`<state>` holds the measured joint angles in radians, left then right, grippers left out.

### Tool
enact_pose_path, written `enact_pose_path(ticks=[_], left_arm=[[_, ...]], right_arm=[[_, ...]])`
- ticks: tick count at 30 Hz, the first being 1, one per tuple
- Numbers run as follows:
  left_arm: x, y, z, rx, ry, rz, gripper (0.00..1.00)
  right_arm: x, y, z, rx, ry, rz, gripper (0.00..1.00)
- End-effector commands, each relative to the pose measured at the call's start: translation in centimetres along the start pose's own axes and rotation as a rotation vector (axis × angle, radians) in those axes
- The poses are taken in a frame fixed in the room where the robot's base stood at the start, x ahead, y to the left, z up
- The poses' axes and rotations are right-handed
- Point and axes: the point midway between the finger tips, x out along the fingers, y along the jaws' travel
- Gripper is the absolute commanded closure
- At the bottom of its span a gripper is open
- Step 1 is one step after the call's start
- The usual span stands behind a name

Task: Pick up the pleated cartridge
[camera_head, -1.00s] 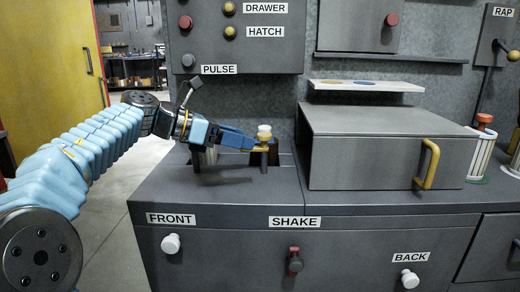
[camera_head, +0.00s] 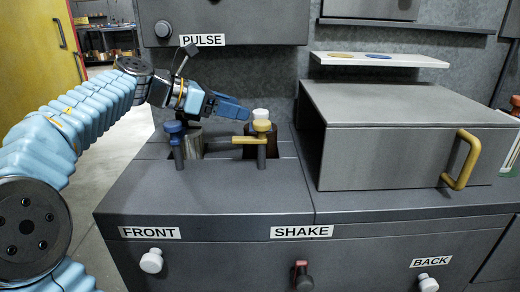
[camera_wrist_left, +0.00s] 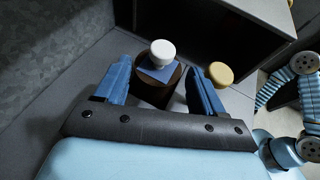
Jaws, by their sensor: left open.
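A dark brown cylinder with a white knob (camera_head: 261,114) stands at the back of the bench, partly hidden behind a yellow-topped post. Its pleats cannot be made out. In the left wrist view its brown body (camera_wrist_left: 150,92), a blue square plate and the white knob (camera_wrist_left: 162,52) show between my fingers. My left gripper (camera_head: 243,109) is open, just left of the knob at about its height. In the left wrist view the open fingers (camera_wrist_left: 160,73) lie either side of the cylinder, without visible grip. My right gripper is not in view.
A yellow bar (camera_head: 247,139) runs in front of the cylinder. A blue-topped post (camera_head: 175,130) and a metal cylinder (camera_head: 191,144) stand left. A grey box with a yellow handle (camera_head: 460,160) stands right. A white, red-capped item (camera_head: 515,106) is cut off at the right edge.

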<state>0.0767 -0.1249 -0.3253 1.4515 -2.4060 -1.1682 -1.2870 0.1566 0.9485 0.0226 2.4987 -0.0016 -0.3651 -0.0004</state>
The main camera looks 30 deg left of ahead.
Motion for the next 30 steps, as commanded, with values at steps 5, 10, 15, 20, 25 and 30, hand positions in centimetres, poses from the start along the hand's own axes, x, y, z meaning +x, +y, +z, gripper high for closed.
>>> enact_pose_path(ticks=[5,10,15,20,25,30], left_arm=[[3.4,-0.1,-0.1,0.0,0.001,-0.003,0.31],[4.7,-0.1,0.0,0.0,0.0,-0.001,0.31],[7.3,-0.4,-0.2,0.0,0.002,-0.004,0.31],[9.3,-0.3,-0.1,0.0,0.001,-0.001,0.31],[9.6,-0.3,-0.1,0.0,0.0,0.0,0.31],[9.6,-0.3,-0.1,0.0,0.0,0.0,0.43]], right_arm=[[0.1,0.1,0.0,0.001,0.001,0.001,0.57],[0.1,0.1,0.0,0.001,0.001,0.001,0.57],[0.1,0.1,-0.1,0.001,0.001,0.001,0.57],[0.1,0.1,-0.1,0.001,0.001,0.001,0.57],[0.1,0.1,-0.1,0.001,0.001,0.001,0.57],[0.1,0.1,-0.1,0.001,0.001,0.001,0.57]])
